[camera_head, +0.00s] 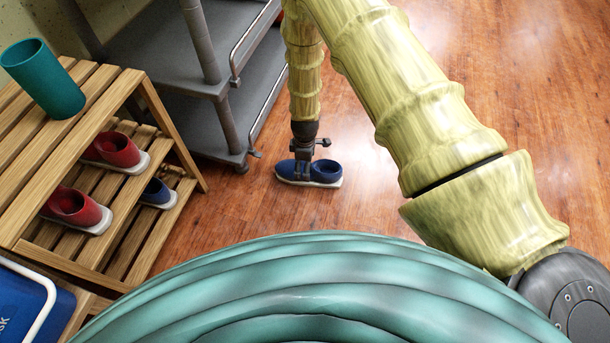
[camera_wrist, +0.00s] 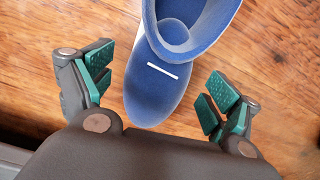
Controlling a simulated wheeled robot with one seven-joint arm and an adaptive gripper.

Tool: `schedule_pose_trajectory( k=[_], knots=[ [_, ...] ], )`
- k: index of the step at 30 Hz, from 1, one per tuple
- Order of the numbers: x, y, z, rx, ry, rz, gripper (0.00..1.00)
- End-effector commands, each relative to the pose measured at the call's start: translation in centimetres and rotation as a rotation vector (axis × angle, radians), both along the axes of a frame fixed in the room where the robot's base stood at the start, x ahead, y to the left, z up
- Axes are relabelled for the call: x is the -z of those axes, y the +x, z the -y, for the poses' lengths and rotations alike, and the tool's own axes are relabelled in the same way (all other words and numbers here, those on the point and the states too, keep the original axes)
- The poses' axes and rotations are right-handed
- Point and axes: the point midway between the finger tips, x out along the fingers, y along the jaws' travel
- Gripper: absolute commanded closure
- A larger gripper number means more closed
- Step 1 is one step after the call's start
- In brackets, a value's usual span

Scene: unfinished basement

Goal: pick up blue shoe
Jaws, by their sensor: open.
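A blue shoe (camera_head: 325,172) with a white sole lies on the wooden floor, beside the grey shelf unit. In the wrist view the blue shoe (camera_wrist: 160,85) points its toe toward my gripper, with its opening at the top edge. My gripper (camera_head: 304,172) is lowered over the toe side of the shoe. In the wrist view my gripper (camera_wrist: 158,92) is open, with one green-padded finger on each side of the shoe's front part. Gaps show between the pads and the shoe. Another blue shoe (camera_head: 156,192) stands on the lower level of the wooden rack, partly hidden.
The wooden rack (camera_head: 110,88) at left holds two red shoes (camera_head: 118,150) and a teal cup (camera_head: 42,78) on top. A grey shelf unit (camera_head: 228,125) stands close behind the floor shoe. A blue box (camera_head: 22,305) is at lower left. The floor to the right is clear.

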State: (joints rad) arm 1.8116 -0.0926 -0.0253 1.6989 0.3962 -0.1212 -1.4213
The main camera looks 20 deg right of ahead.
Motion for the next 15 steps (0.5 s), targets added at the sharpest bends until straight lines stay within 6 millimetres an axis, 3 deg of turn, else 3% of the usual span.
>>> schedule_pose_trajectory(
  k=[1,6,15],
  knots=[
    [1.0,-0.1,0.2,0.0,0.0,0.0,0.11],
    [2.6,-0.1,0.2,-0.001,0.0,0.0,0.11],
    [3.0,-0.1,0.2,0.0,0.0,0.0,0.11]
  ],
)
